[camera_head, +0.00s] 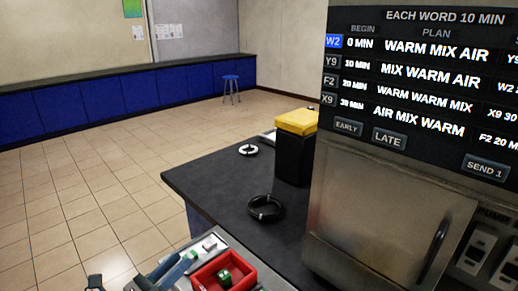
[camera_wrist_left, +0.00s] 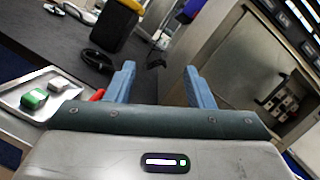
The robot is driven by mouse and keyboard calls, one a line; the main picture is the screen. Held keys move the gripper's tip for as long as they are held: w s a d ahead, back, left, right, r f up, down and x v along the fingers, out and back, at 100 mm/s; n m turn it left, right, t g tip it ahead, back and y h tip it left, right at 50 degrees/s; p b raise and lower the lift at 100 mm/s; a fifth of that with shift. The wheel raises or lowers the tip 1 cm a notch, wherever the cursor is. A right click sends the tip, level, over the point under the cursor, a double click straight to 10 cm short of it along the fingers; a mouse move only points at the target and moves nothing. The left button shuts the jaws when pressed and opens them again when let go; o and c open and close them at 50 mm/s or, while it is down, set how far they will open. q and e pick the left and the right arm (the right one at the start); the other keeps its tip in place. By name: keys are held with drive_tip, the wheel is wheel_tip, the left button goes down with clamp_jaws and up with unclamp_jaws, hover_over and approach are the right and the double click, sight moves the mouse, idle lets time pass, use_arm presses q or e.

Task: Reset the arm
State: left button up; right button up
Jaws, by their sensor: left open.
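My left gripper (camera_head: 168,273) shows at the bottom edge of the head view, partly cut off, beside a grey tray. In the left wrist view its two blue fingers (camera_wrist_left: 160,88) stand wide apart with nothing between them. The gripper is open and empty. My right gripper is not in view.
A dark counter (camera_head: 215,180) carries a black ring (camera_head: 265,208), a white ring (camera_head: 248,150) and a yellow-topped black container (camera_head: 293,155). A steel cabinet (camera_head: 370,225) stands right, below a plan screen (camera_head: 420,90).

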use_arm(q)
drive_tip(key=s+a+r+n+t+y, duration=0.1)
drive_tip(key=a+n+t+y, duration=0.2)
drive_tip(key=a+n+y, duration=0.5)
drive_tip(key=s+a+r+n+t+y, duration=0.1)
drive_tip(key=a+n+t+y, duration=0.35)
drive_tip(key=n, duration=0.85)
drive_tip(key=s+a+f+n+g+y, duration=0.35)
drive_tip(key=f+n+g+y, duration=0.25)
drive_tip(key=f+n+g, duration=0.35)
drive_tip(key=s+d+f+n+g+h, duration=0.3)
drive_tip(key=s+d+f+g, duration=0.15)
drive_tip(key=s+f, duration=0.4)
drive_tip(key=s+d+f+n+g+h, duration=0.2)
drive_tip(key=s+d+f+n+g, duration=0.1)
drive_tip(key=s+f+g, duration=0.5)
wheel_tip(320, 180, down, 28)
drive_tip(key=s+a, duration=0.1)
drive_tip(key=a, duration=0.2)
drive_tip(key=s+a+f, duration=0.1)
drive_tip(key=s+f, duration=1.7)
drive_tip(key=f, duration=0.1)
drive_tip(key=shift+s+f, duration=0.3)
drive_tip(key=shift+s, duration=0.05)
